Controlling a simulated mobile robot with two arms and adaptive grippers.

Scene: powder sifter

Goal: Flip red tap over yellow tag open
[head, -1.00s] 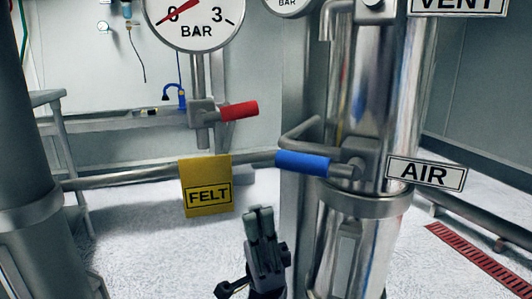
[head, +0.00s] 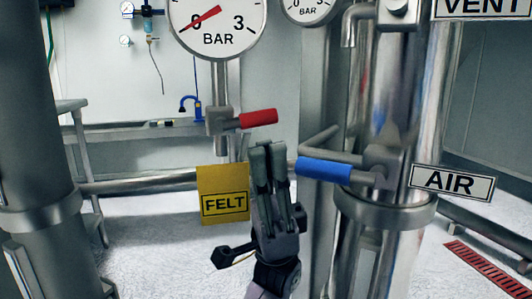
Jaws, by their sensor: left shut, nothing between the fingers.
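The red tap (head: 258,119) is a red-sleeved lever on a small grey valve below the large gauge. It points right and slightly up, nearly level. The yellow tag (head: 222,180), marked FELT, hangs below it in front of a horizontal pipe. My left gripper (head: 268,146) points up, with its fingers together and nothing between them. Its fingertips show just below the red tap in the picture; I cannot tell how far apart they are in depth. My right gripper is not in view.
The large BAR gauge (head: 218,25) is above the red tap. A thick grey column (head: 35,120) stands at the left.

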